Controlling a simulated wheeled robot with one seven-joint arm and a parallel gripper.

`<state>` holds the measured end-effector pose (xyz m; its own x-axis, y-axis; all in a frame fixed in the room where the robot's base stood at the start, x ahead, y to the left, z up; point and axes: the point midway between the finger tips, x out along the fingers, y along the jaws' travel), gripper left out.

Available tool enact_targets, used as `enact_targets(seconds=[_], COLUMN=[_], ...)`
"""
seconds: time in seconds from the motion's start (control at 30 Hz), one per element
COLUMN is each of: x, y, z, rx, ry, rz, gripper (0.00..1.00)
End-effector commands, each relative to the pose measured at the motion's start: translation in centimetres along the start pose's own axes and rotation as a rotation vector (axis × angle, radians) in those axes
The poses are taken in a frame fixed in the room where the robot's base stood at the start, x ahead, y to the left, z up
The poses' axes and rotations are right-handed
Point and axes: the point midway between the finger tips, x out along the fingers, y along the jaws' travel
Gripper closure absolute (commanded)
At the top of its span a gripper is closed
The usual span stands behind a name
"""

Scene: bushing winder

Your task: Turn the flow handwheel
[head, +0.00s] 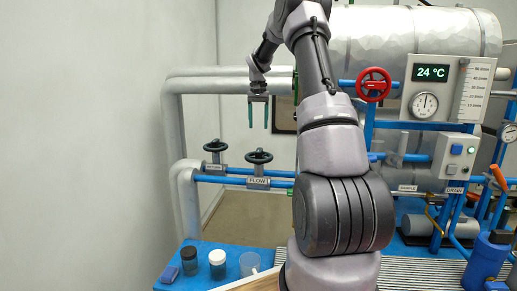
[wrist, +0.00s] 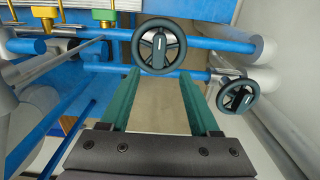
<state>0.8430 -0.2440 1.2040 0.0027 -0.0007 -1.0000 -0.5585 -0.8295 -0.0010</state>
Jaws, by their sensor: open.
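The dark flow handwheel (head: 258,156) sits on a blue pipe above its FLOW label in the head view. In the wrist view, the flow handwheel (wrist: 159,46) appears to be the upper one, near the finger tips. My gripper (head: 258,124) points down above the flow handwheel in the head view, with a visible gap. Its two green fingers are apart with nothing between them, and they also frame the wheel's lower side in the wrist view (wrist: 158,74). No contact with the wheel shows.
The similar return handwheel (head: 215,145) stands to the left, and shows lower right in the wrist view (wrist: 238,96). A red handwheel (head: 373,84) and gauge panel (head: 438,90) are at right. Jars and a beaker (head: 250,264) stand on the blue bench below.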

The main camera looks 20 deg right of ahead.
Motion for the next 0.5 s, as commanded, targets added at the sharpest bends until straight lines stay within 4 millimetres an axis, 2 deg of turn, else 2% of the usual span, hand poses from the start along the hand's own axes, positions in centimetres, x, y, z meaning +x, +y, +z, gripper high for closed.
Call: enact_targets(seconds=[0.17, 0.5], x=[2.1, 8.3], y=[0.1, 0.1], z=[-0.2, -0.1], rx=[0.001, 0.002], ry=[-0.006, -0.006], rz=[0.003, 0.001], gripper=[0.38, 0.38])
